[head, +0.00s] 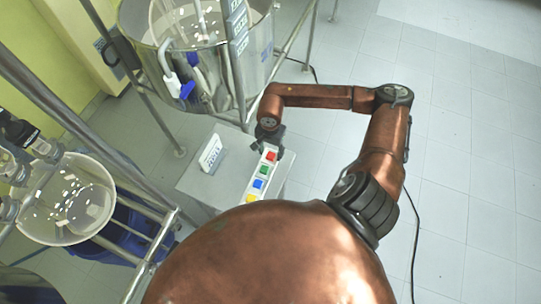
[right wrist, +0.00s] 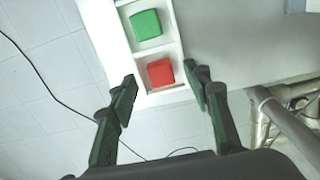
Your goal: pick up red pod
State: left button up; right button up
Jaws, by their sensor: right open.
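The red pod (head: 271,156) sits in the end compartment of a white tray (head: 252,191) on a grey box-like stand. In the right wrist view the red pod (right wrist: 160,72) lies between and a little beyond my right gripper's open fingers (right wrist: 165,95). The fingers are on either side of the tray's end, and nothing is held. In the head view my right gripper (head: 268,140) is just above the red end of the tray, partly hidden by my arm. My left gripper is not in view.
A green pod (right wrist: 146,25) is beside the red one; blue (head: 258,184) and yellow (head: 251,198) pods follow along the tray. A white label sign (head: 210,153) stands left of the tray. Floor to the right is open.

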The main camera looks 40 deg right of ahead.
jog(key=shift+f, duration=1.05)
jog(key=shift+s, duration=0.1)
jog(key=shift+c, duration=0.3)
jog(key=shift+s+a+f, duration=0.1)
jog(key=shift+f, duration=0.05)
jog(key=c, duration=0.9)
